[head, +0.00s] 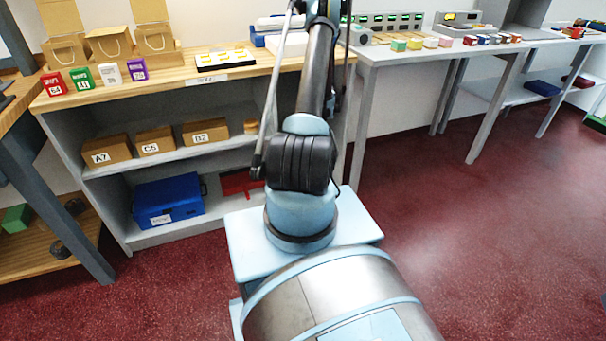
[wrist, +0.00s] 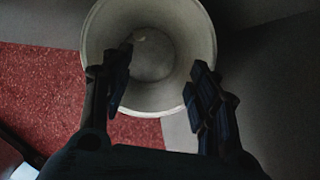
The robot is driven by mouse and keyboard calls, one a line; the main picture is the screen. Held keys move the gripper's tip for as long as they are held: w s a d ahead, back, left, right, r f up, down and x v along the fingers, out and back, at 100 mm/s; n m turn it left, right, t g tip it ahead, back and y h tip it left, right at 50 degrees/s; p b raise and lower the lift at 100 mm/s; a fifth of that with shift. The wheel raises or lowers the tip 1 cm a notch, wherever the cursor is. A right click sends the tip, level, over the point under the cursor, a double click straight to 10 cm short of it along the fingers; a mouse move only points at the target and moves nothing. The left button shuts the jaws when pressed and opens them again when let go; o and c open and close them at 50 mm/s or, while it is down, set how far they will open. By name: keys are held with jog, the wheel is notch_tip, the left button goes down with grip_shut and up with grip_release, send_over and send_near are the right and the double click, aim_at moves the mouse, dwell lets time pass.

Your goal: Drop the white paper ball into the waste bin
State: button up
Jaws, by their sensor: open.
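The waste bin (wrist: 190,28) is a pale grey round bin at the top middle of the wrist view, seen from above into its open mouth. My gripper (wrist: 160,64) is over the bin's near side, its two dark fingers wide apart with nothing between them. A small pale patch (wrist: 139,36) shows at the bottom of the bin, partly beside the left finger; it may be the white paper ball, but it is too dim to be sure. No white paper ball is clear elsewhere. The head view shows neither my gripper nor the bin.
A wooden-topped counter (head: 240,66) with shelves stands ahead, holding small coloured boxes, kraft bags and labelled cartons (head: 107,150). A blue case (head: 168,200) sits on its lower shelf. A grey table (head: 400,53) is to the right. The red floor (head: 480,250) at right is clear.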

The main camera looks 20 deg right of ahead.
jog(key=v, duration=0.7)
jog(key=shift+r, duration=0.15)
jog(key=shift+s, duration=0.1)
